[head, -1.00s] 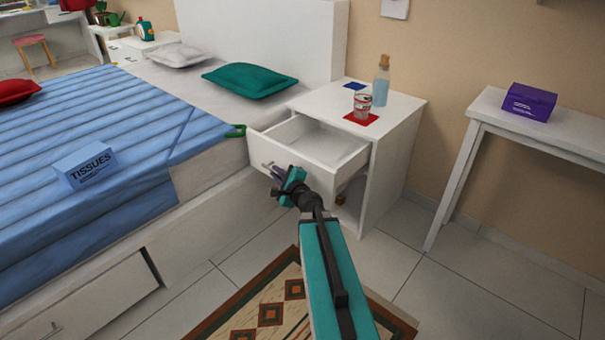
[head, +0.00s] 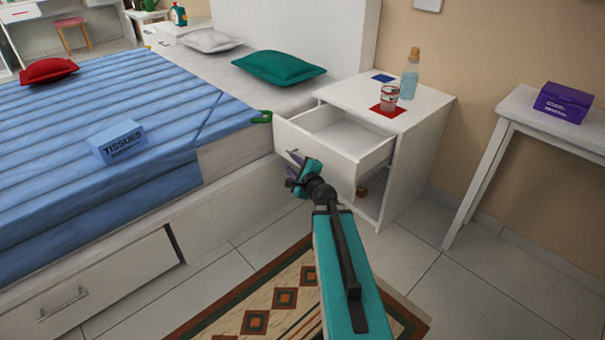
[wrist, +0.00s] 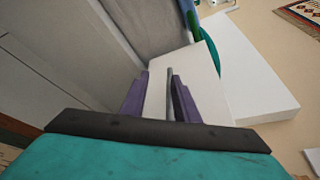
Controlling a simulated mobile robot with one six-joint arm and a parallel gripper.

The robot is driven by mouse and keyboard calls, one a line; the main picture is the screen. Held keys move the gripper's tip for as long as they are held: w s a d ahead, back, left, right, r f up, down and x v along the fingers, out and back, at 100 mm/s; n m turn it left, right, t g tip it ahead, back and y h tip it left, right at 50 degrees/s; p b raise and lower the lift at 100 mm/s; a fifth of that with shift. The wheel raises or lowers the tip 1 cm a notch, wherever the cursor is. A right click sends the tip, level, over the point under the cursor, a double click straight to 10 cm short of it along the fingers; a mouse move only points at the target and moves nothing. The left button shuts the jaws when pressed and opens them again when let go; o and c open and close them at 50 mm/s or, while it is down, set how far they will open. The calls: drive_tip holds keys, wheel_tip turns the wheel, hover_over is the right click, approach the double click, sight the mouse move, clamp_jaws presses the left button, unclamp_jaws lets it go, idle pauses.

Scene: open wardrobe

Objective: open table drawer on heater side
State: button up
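The white bedside table (head: 420,140) stands right of the bed, and its upper drawer (head: 312,148) is pulled out, with its empty inside showing. My gripper (head: 293,165) is at the front of this drawer, low and near its middle. In the wrist view, the grey bar handle (wrist: 170,88) lies between the two purple fingers of my gripper (wrist: 158,92). The fingers are spread, with a gap on the left of the handle; the right finger is very close to it, and contact is unclear. No heater shows.
A glass (head: 389,98) and a bottle (head: 410,74) stand on the bedside table. The bed (head: 235,165) is close to the drawer's left side. A green-handled object (head: 262,117) lies at the bed's edge. A white side table (head: 520,112) stands right. A patterned rug (head: 270,300) covers floor below.

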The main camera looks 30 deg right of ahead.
drive_tip(key=p+v, duration=0.3)
drive_tip(key=p, duration=0.1)
drive_tip(key=shift+w+r, duration=0.1)
drive_tip(key=shift+r, duration=0.05)
drive_tip(key=p, duration=0.2)
drive_tip(key=shift+s+a+p, duration=0.2)
drive_tip(key=shift+s+p, duration=0.2)
drive_tip(key=p+v, duration=0.1)
drive_tip(key=p, duration=0.3)
drive_tip(key=shift+s+r+p, duration=0.2)
drive_tip(key=shift+s+p, duration=0.05)
drive_tip(key=shift+p, duration=0.1)
drive_tip(key=p+v, duration=0.8)
drive_tip(key=p, duration=0.3)
drive_tip(key=shift+p, duration=0.3)
drive_tip(key=shift+f, duration=0.1)
drive_tip(key=shift+a, duration=0.1)
idle(0.6)
